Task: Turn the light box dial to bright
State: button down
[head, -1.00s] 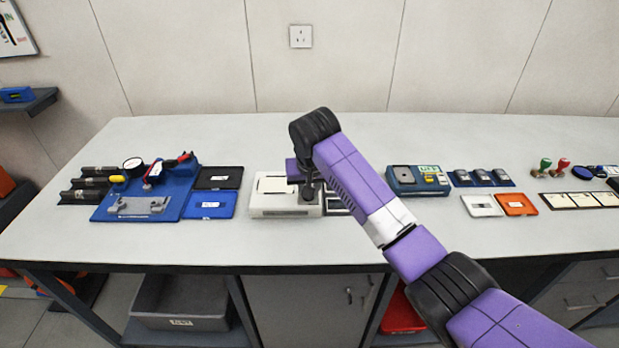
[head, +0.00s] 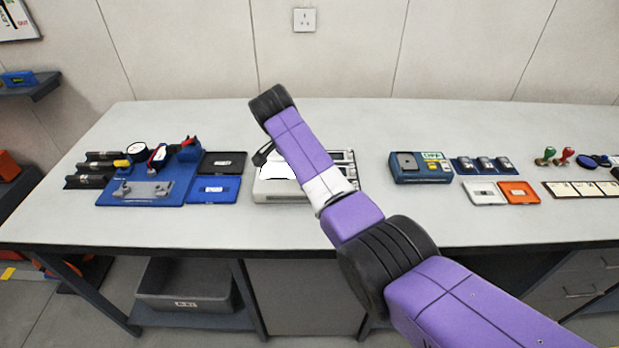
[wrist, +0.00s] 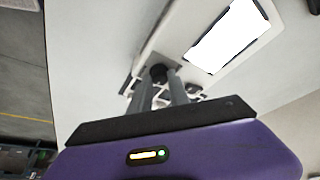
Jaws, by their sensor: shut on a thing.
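The light box (head: 280,197) is a low pale box on the bench, partly behind my arm in the head view. Its panel (wrist: 228,38) glows plain white in the wrist view. The dial (wrist: 158,72) is a small dark round knob on the box's face beside the panel. My gripper (wrist: 166,78) has its two grey fingers shut on the dial, one on each side. The fingertips and the dial's pointer mark cannot be made out clearly. In the head view my arm hides the dial and most of the gripper.
Left of the box lie a blue tray (head: 213,190), a black tray (head: 222,163) and a blue fixture board (head: 180,195) with a gauge. A blue instrument (head: 422,168) stands to the right. The front strip of bench is clear.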

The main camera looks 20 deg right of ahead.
jog(key=shift+w+m+g+b, duration=0.1)
jog(key=shift+m+g+b, duration=0.2)
jog(key=shift+m+b, duration=0.45)
jog(key=shift+m, duration=0.25)
jog(key=c, duration=1.2)
grip_release()
jog(key=shift+c, duration=0.2)
jog(key=w+v, duration=0.1)
jog(key=v, duration=0.6)
jog(key=shift+s+a+r+b, duration=0.2)
jog(key=shift+s+r+b, duration=0.15)
jog(key=shift+s, duration=0.2)
